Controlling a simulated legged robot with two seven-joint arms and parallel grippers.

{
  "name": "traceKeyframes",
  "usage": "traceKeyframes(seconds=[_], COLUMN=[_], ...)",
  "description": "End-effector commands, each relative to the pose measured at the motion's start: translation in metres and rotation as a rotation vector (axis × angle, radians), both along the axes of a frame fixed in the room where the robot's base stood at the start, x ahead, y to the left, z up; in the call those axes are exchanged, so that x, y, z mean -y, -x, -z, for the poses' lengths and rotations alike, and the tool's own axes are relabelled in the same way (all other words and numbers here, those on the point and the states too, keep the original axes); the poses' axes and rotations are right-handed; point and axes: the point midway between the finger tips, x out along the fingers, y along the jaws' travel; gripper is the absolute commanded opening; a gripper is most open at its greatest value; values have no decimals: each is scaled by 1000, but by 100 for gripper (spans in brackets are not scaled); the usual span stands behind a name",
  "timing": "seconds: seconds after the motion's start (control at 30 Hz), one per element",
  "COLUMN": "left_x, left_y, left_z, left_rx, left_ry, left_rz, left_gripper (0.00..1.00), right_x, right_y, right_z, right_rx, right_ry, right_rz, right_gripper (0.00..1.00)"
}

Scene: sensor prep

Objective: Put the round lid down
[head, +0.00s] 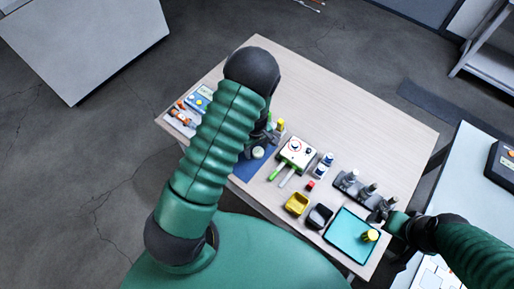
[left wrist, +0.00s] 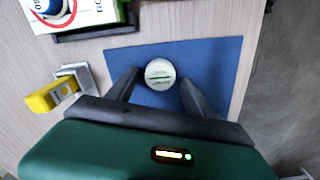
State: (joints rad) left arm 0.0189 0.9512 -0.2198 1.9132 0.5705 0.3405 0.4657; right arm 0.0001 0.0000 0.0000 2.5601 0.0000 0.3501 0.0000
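The round lid (left wrist: 160,72), white with a green stripe, shows over the blue mat (left wrist: 218,62) in the left wrist view. In the head view the lid (head: 257,152) is partly hidden by my left arm. My left gripper (head: 264,142) is low over the mat. I cannot tell the lid's exact height above the mat. My right gripper (head: 384,211) is by the teal tray (head: 345,240) at the table's right; its fingers are too small to read.
A white box with a dial (head: 297,152) stands right of the mat. Yellow (head: 297,204) and black (head: 319,216) bins, small bottles and a grey rack (head: 352,184) stand further right. A yellow piece (head: 370,236) is on the tray. The table's far part is clear.

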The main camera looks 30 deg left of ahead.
Motion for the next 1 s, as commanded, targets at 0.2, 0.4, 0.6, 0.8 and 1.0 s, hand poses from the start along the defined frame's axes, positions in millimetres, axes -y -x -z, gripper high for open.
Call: traceKeyframes(seconds=[0.2, 0.4, 0.6, 0.8, 1.0], left_x=[0, 0, 0, 0, 10], left_y=[0, -1, -1, -1, 7], left_z=[1, -18, -71, -112, -135], left_rx=[0, 4, 6, 4, 18], left_ry=[-1, -2, -1, -1, 10], left_rz=[0, 0, 2, 0, 92], left_gripper=[62, 62, 62, 62, 62], right_x=[0, 0, 0, 0, 0], right_y=[0, 0, 0, 0, 0], right_z=[0, -3, -5, -8, -8], right_rx=[0, 0, 0, 0, 0], right_ry=[0, 0, 0, 0, 0], right_rz=[0, 0, 0, 0, 0], right_gripper=[100, 100, 100, 100, 100])
